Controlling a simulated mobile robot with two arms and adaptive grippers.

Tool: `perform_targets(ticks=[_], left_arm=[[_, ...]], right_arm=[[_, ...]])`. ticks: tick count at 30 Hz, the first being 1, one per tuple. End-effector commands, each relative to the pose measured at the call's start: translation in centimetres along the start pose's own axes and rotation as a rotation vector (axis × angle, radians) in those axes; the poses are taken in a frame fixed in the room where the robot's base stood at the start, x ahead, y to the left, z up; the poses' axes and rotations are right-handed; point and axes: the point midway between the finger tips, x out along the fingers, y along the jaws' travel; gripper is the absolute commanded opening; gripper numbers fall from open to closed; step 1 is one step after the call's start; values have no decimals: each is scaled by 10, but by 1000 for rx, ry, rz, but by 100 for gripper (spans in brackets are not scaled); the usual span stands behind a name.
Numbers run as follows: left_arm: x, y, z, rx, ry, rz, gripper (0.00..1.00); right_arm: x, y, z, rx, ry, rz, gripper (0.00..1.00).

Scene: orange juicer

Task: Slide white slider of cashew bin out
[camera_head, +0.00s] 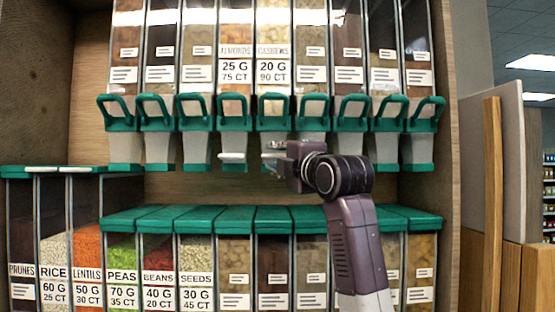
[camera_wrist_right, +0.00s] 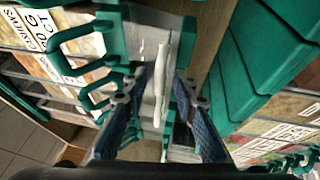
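The cashew bin (camera_head: 273,40) hangs in the upper row of dispensers, with its label reading "CASHEWS 20 G 90 CT". Its green-handled spout (camera_head: 274,122) is below, and its lower part is partly hidden by my right gripper. My right gripper (camera_head: 277,157) is level with the bottom of this spout. In the right wrist view, the white slider (camera_wrist_right: 160,75) lies between the two fingers of my right gripper (camera_wrist_right: 157,95). The fingers are apart, one on each side, and appear to have a gap to the slider. My left gripper is not in view.
The almond bin (camera_head: 232,40) is just left, with its own white slider (camera_head: 232,157) sticking out below. Other green-handled dispensers flank both sides. A lower row of bins with green lids (camera_head: 235,219) stands close under my right arm. A wooden side wall (camera_head: 447,150) bounds the right.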

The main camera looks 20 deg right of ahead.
Motion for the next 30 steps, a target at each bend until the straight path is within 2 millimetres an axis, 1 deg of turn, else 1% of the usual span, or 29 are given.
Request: perform_targets(ticks=[5,8,15,18,21,25,30], left_arm=[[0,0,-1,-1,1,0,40],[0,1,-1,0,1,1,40],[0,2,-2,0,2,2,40],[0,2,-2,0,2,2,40],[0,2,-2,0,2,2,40],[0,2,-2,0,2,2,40],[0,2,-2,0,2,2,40]], right_arm=[[-12,1,2,0,-3,3,26],[-27,1,1,-3,-3,4,26],[-75,1,0,-4,-3,4,26],[-93,1,0,-3,-2,3,26],[-107,1,0,-3,-1,2,26],[-118,1,-1,-1,0,1,26],[-122,0,-2,-1,1,-1,26]])
